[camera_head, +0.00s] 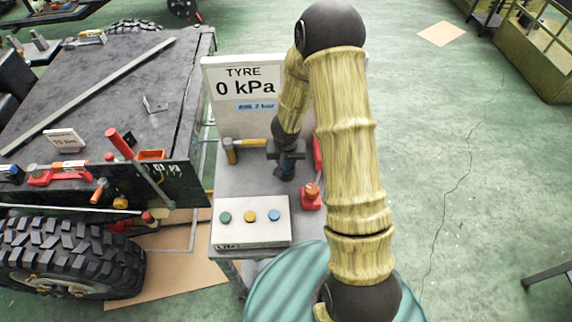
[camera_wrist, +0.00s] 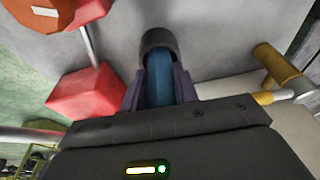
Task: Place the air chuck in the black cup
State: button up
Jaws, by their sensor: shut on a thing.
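My gripper (camera_head: 287,156) is over the grey bench top, below the pressure sign. In the wrist view my gripper (camera_wrist: 158,85) is shut on a blue, rounded thing that I take as the air chuck (camera_wrist: 159,90). The black cup (camera_wrist: 158,42), a dark round rim, stands right at the far end of the blue thing. The two look lined up and touching or overlapping; I cannot tell how far the blue end is inside. In the head view the dark cup (camera_head: 284,173) is small and partly hidden by my gripper.
A red block with an orange knob (camera_head: 311,196) stands close to the right of the cup. A mallet-like tool with a yellow handle (camera_head: 248,143) lies to the left. A white button box (camera_head: 250,220) is in front, and the "0 kPa" sign (camera_head: 240,85) stands behind.

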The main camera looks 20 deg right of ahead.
jog(key=shift+f, duration=0.2)
jog(key=shift+f, duration=0.35)
jog(key=shift+f+b, duration=0.3)
jog(key=shift+b, duration=0.05)
jog(key=o, duration=1.1)
jog(key=shift+r, duration=0.1)
jog(key=p+v, duration=0.9)
jog(key=v, duration=0.4)
jog(key=shift+w+r, duration=0.1)
jog(key=shift+w, duration=0.05)
